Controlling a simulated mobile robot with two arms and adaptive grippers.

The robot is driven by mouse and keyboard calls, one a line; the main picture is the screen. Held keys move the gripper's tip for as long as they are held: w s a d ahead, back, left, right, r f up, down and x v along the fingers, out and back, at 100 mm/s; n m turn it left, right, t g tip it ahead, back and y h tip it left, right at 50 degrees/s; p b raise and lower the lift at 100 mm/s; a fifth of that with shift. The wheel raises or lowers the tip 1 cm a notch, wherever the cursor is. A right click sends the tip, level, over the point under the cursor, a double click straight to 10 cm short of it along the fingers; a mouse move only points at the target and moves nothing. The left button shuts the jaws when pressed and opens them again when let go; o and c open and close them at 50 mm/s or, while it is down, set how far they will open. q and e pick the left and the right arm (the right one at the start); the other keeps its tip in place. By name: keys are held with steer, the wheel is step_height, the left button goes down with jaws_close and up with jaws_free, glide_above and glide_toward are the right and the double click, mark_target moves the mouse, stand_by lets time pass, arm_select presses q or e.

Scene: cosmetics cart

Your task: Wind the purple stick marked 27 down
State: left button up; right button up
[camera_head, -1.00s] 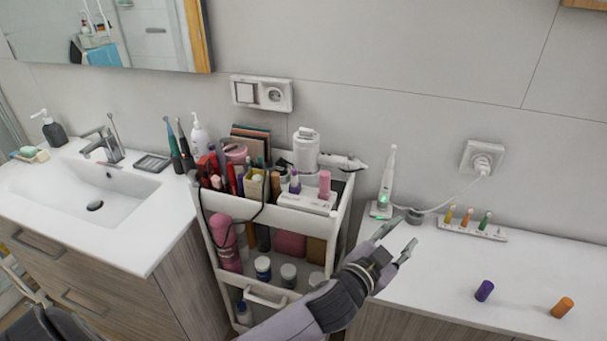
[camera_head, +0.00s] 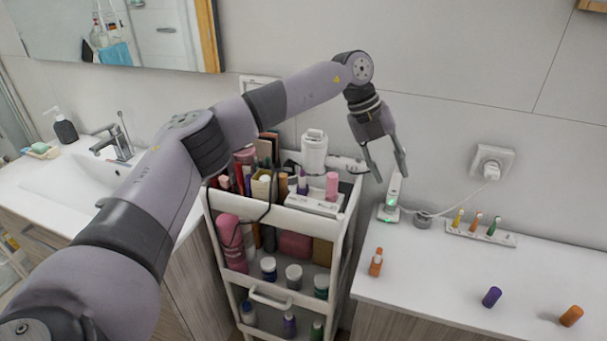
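A small purple stick (camera_head: 302,187) stands upright in the white holder (camera_head: 316,204) on the cart's top tier, beside a pink tube. Its number is too small to read, and I cannot tell how far it is wound out. A loose purple cap-like piece (camera_head: 491,297) lies on the right counter. My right gripper is not in view.
The cart (camera_head: 275,218) holds crowded cosmetics and a tall white device (camera_head: 314,152). On the right counter (camera_head: 430,285) are an orange stick (camera_head: 376,262), an orange cap (camera_head: 571,316), a toothbrush on its charger (camera_head: 391,205) and a brush-head rack (camera_head: 480,233).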

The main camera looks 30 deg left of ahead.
arm_select(q)
steer(key=s+a+r+n+y, duration=0.1)
steer(key=a+r+n+y, duration=0.15)
steer(key=a, duration=0.45)
steer(key=s+a+r+n+y, duration=0.1)
steer(key=a+r, duration=0.3)
steer(key=a, duration=0.2)
step_height(320, 180, up, 4)
steer(key=n+g+y, duration=0.1)
steer(key=y, duration=0.1)
glide_above(302, 171)
steer(key=shift+h, duration=0.25)
step_height(302, 171, down, 17)
steer(key=p, duration=0.4)
steer(key=shift+f, duration=0.15)
jaws_close()
